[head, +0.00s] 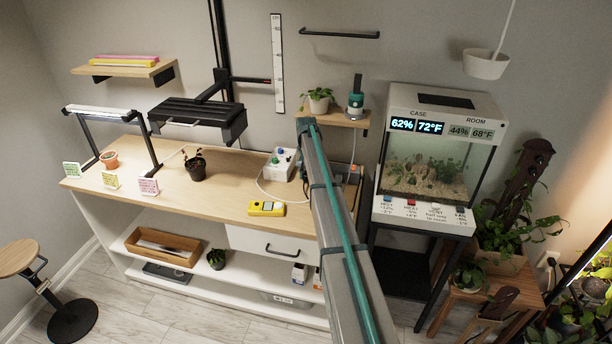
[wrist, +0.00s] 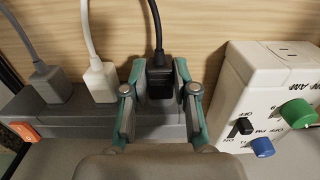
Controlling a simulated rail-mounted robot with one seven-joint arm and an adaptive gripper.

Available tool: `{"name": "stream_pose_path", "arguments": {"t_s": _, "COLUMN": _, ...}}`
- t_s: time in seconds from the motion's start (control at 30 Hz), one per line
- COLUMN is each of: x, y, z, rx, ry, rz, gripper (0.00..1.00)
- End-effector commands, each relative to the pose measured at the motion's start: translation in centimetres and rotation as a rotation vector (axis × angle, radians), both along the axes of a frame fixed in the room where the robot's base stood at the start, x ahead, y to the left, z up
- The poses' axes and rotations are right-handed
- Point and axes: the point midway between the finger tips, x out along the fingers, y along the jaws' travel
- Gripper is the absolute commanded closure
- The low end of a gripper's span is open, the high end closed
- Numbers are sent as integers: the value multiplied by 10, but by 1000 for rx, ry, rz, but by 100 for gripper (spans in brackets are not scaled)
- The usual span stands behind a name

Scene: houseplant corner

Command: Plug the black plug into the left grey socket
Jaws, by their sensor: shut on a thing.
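The black plug (wrist: 160,78) is between the two fingers of my gripper (wrist: 160,70) in the wrist view, with its black cord (wrist: 155,22) rising from its top. The gripper is shut on it. The plug is over the right part of a dark grey power strip (wrist: 75,122); whether its prongs sit in a socket is hidden. A white box (wrist: 245,85) stands right of the gripper, with a light outlet (wrist: 292,51) on its top. I cannot tell which opening is the left grey socket. In the head view my arm hides the gripper and plug.
A grey plug (wrist: 52,84) and a white plug (wrist: 99,80) sit in the strip to the left, close to my left finger. An orange switch (wrist: 24,131) is at its left end. The box has a green knob (wrist: 297,113) and a blue knob (wrist: 262,147).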

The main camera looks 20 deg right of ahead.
Motion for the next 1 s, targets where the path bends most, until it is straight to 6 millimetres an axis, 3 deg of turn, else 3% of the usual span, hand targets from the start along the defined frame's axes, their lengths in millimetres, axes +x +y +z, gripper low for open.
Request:
{"name": "stream_pose_path", "arguments": {"t_s": 0.3, "x": 2, "y": -2, "z": 0, "rx": 0, "ry": 0, "rz": 0, "gripper": 100}}
{"name": "stream_pose_path", "arguments": {"t_s": 0.33, "x": 2, "y": -2, "z": 0, "rx": 0, "ry": 0, "rz": 0, "gripper": 70}}
{"name": "stream_pose_path", "arguments": {"t_s": 0.5, "x": 2, "y": -2, "z": 0, "rx": 0, "ry": 0, "rz": 0, "gripper": 43}}
{"name": "stream_pose_path", "arguments": {"t_s": 0.83, "x": 2, "y": -2, "z": 1, "rx": 0, "ry": 0, "rz": 0, "gripper": 43}}
{"name": "stream_pose_path", "arguments": {"t_s": 1.0, "x": 3, "y": -2, "z": 15, "rx": -1, "ry": -1, "rz": 0, "gripper": 43}}
